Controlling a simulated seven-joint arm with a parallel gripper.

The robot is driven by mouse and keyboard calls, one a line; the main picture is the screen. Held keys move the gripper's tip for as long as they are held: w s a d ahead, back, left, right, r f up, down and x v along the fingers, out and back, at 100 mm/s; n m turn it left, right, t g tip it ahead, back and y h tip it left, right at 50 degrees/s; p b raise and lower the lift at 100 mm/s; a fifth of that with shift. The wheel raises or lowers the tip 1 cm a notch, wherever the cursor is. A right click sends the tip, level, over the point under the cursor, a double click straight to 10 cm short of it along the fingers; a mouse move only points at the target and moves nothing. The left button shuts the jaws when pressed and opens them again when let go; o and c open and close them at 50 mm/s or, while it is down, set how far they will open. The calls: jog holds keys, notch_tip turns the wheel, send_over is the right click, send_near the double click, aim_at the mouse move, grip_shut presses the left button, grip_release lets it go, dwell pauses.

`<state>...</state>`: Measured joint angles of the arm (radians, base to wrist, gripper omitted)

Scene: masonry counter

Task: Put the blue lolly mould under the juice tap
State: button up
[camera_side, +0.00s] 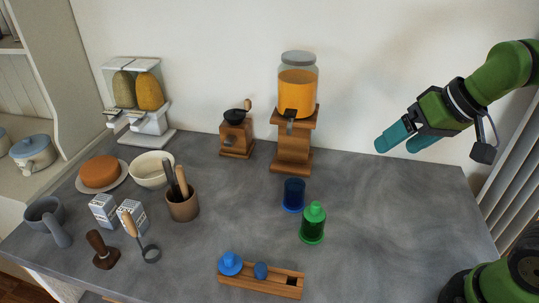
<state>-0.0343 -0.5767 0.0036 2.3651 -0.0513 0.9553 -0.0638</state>
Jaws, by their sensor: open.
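A dark blue cup-like mould (293,195) stands upright on the counter, in front of the juice dispenser (297,95) and slightly to its right. The dispenser is a glass jar of orange juice on a wooden stand. Its dark tap (290,116) juts out at the front, above the stand's foot. A green mould with a top piece (312,223) stands just in front and right of the blue one. My gripper (404,141) is open and empty, raised above the counter at the right, apart from both moulds. Its teal fingers point left and down.
A wooden rack (262,278) at the front holds a blue lid-like piece (230,263) and a smaller blue piece (261,270). A grinder (236,135) stands left of the dispenser. A utensil pot (182,205), bowl (151,168) and cartons fill the left. The counter's right side is clear.

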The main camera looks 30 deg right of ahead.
jog(key=shift+s+d+f+m+t, duration=0.15)
jog(key=shift+s+m+t, duration=0.1)
jog(key=shift+s, duration=0.25)
jog(key=shift+s+d+f+m+t, duration=0.1)
jog(key=shift+s+m+t, duration=0.1)
jog(key=shift+s, duration=0.25)
jog(key=shift+s+d+f+m+t, duration=0.15)
jog(key=shift+s+m, duration=0.1)
jog(key=shift+s, duration=0.25)
jog(key=shift+a, duration=0.1)
